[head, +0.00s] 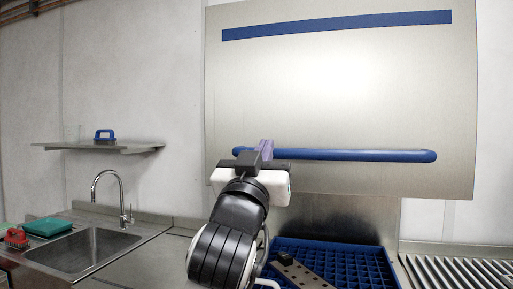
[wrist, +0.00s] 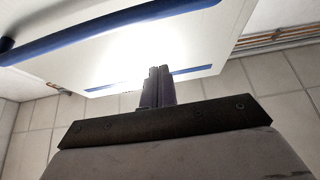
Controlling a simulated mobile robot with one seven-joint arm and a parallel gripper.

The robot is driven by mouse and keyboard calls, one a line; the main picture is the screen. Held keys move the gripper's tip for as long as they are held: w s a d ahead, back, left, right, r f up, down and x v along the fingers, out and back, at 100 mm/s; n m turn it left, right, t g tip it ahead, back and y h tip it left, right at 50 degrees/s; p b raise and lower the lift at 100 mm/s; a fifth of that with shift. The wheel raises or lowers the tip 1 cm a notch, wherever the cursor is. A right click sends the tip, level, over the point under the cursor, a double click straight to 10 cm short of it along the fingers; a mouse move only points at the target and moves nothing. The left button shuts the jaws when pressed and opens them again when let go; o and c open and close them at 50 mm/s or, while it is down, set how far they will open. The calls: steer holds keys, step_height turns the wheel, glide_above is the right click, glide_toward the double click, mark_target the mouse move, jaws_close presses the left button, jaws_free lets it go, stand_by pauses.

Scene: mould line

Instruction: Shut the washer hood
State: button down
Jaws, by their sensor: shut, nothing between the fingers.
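The washer hood (head: 340,95) is a large pale metal panel with a blue stripe near its top, raised above the washer opening. Its blue handle bar (head: 350,155) runs along the lower edge. My gripper (head: 265,147) is at the left end of the bar, its fingers shut and empty. The fingers overlap the bar in the head view; I cannot tell if they touch it. In the wrist view the shut fingers (wrist: 158,85) point toward the hood face (wrist: 120,60), and the blue bar (wrist: 90,30) crosses the upper left.
Below the hood stands a blue rack (head: 345,262) with a grey bar-shaped part (head: 300,275) in it. A sink (head: 80,250) with a tap (head: 122,200) is at left, under a wall shelf (head: 95,147). A slatted roller surface (head: 460,272) is at right.

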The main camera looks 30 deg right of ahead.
steer(key=r+p+x, duration=0.1)
steer(key=p+x, duration=0.3)
steer(key=x, duration=0.4)
steer(key=f, duration=0.4)
steer(key=shift+w+d+f, duration=0.25)
steer(key=shift+w+f, duration=0.05)
steer(key=shift+f, duration=0.1)
steer(key=shift+f, duration=0.15)
step_height(320, 180, down, 43)
steer(key=b, duration=2.7)
steer(key=shift+b, duration=0.3)
steer(key=shift+r, duration=0.2)
